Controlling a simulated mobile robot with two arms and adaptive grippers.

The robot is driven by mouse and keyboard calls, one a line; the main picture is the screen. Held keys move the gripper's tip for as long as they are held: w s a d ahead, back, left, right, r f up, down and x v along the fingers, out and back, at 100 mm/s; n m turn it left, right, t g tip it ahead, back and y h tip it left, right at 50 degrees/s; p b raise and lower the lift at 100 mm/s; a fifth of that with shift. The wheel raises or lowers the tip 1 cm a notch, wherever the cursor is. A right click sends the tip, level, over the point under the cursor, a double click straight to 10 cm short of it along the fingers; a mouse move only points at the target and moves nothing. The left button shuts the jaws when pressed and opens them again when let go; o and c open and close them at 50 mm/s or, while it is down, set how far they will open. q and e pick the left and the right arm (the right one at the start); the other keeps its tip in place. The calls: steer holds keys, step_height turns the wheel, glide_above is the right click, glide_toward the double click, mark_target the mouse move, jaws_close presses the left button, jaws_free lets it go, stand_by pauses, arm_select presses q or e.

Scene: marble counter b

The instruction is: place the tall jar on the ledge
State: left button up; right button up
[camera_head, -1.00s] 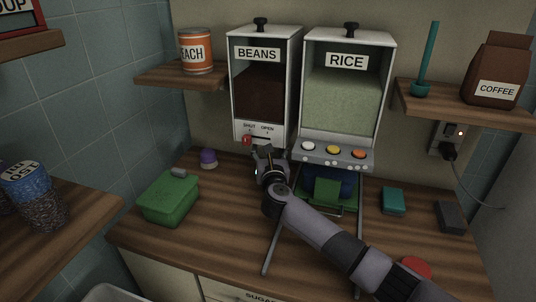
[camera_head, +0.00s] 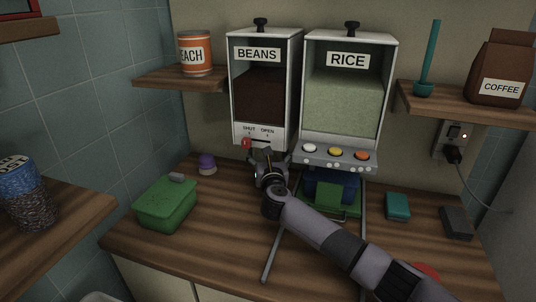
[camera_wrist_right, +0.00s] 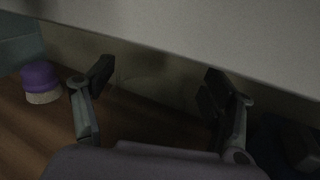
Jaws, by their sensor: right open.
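No thing is plainly marked as the tall jar. A tall speckled container with a blue band and pale lettered top (camera_head: 28,195) stands on the wooden surface at the left edge of the head view. A wooden ledge (camera_head: 165,76) is on the back wall at left, with an orange-and-white can (camera_head: 195,53) on it. My right gripper (camera_head: 267,162) is under the beans dispenser (camera_head: 266,90). In the right wrist view its fingers (camera_wrist_right: 158,92) are apart, with nothing clearly visible between them. My left gripper is out of view.
A rice dispenser (camera_head: 345,100) stands beside the beans one. A green box (camera_head: 166,204) and a purple-topped brush (camera_head: 207,163) are left of my arm. A teal block (camera_head: 397,206) and a dark block (camera_head: 455,221) lie right. The right ledge (camera_head: 465,106) holds a coffee bag (camera_head: 502,72).

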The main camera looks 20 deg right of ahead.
steer(key=p+v, duration=0.6)
steer(key=v, duration=0.6)
steer(key=shift+p, duration=0.35)
